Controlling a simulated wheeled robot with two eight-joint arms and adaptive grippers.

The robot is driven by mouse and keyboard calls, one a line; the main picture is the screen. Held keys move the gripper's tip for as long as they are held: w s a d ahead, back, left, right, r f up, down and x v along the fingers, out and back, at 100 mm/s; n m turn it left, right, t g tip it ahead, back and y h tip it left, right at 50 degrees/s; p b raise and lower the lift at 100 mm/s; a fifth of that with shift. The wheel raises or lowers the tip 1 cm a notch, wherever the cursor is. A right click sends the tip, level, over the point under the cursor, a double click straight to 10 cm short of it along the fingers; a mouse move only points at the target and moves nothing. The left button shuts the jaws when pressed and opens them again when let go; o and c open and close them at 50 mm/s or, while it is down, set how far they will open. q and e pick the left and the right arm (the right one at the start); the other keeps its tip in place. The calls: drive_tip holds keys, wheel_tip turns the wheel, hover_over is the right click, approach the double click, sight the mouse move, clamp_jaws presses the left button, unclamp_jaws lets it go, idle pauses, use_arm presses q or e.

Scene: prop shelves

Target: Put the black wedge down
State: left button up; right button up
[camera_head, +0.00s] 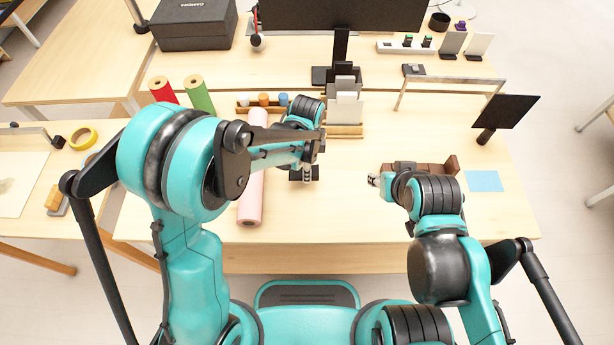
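A small dark piece (315,174), which looks like the black wedge, shows at the fingertips of my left gripper (307,174), over the middle of the table. It shows on both sides of the pale fingers, which overlap it. I cannot tell whether they are shut on it, or whether it touches the tabletop. My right gripper (373,180) is low over the table, to the right of the left one and beside brown blocks. Its fingertips are small and partly hidden by its own wrist, so I cannot tell its opening.
A pink roll (251,205) lies left of my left gripper. Brown blocks (433,167) sit behind my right wrist. Behind the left gripper stands a grey organiser (345,108). A blue sheet (485,181) and a black panel (508,111) are at right. The front middle is clear.

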use_arm(q)
drive_tip(key=shift+f+b, duration=0.7)
drive_tip(key=shift+f, duration=1.2)
drive_tip(key=shift+f, duration=0.1)
drive_tip(key=o, duration=1.1)
drive_tip(key=shift+o, duration=0.2)
